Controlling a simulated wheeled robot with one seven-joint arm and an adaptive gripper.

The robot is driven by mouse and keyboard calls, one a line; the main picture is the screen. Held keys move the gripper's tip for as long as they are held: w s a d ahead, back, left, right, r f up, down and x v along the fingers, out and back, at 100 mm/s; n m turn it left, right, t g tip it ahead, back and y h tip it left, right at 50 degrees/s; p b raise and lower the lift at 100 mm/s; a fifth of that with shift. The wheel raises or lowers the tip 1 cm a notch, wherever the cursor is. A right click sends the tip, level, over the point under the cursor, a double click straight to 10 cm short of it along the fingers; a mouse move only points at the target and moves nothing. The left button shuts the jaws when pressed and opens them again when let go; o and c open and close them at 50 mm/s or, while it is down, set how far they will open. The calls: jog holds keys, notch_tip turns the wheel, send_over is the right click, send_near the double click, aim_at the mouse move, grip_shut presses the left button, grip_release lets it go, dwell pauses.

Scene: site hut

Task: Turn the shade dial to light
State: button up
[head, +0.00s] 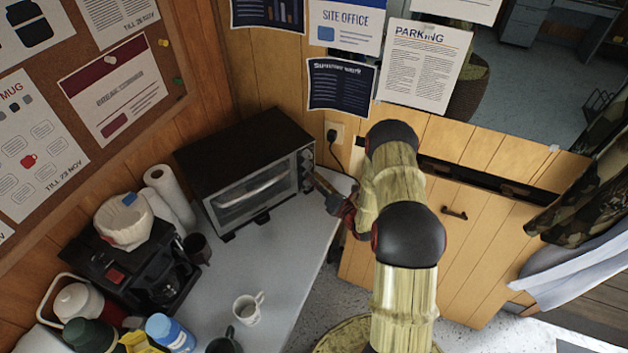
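A black toaster oven (240,150) with a glass front stands on the grey counter against the wood wall. Its control panel with small dials (307,161) is at the right end of its front. The dial markings are too small to read, so I cannot tell which is the shade dial or where it points. My gripper (318,178) is at the right of the oven, with its fingertips close to the lower part of this panel. I cannot tell whether it touches a dial. My arm comes in from the right, and the finger opening is too small to judge.
A paper towel roll (169,198), a coffee maker (140,265), a dark mug (197,248) and a white mug (248,308) stand on the counter (285,258). A blue-capped bottle (170,333) is at the lower left. A wall socket (335,131) with a cord is behind the oven.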

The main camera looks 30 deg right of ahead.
grip_shut()
jog(key=shift+n, duration=0.3)
jog(key=n+b, duration=0.5)
jog(key=n, duration=0.6)
jog(key=shift+a+b, duration=0.15)
jog(key=shift+b, duration=0.15)
jog(key=shift+n, duration=0.3)
dwell(0.4)
jog(key=shift+o, duration=2.3)
grip_release()
jog(key=shift+s, duration=0.1)
